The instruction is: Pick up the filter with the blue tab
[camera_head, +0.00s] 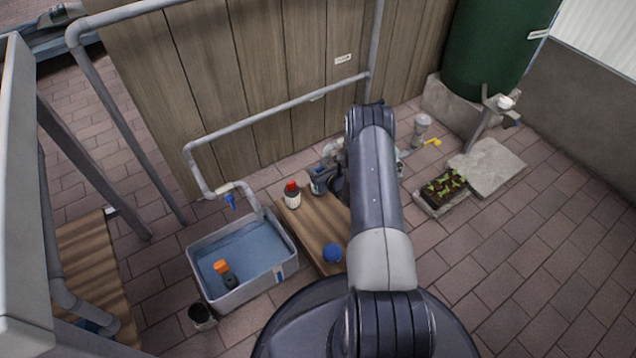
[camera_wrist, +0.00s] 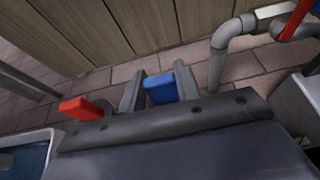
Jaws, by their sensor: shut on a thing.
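In the wrist view, a bright blue tab (camera_wrist: 162,89) sits between the two dark fingers of my gripper (camera_wrist: 160,86). The fingers are shut on this piece, which I take to be the filter with the blue tab. Its body below the tab is hidden by the wrist housing. A red tab (camera_wrist: 82,107) shows to the left, outside the fingers; what it belongs to is mostly hidden. In the head view, my arm covers most of the gripper and the held filter.
A water tub (camera_head: 205,290) stands left, with an orange-topped item (camera_head: 226,272) inside. A plant tray (camera_head: 440,200) stands right. A fence (camera_head: 250,70) and pipes close the back.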

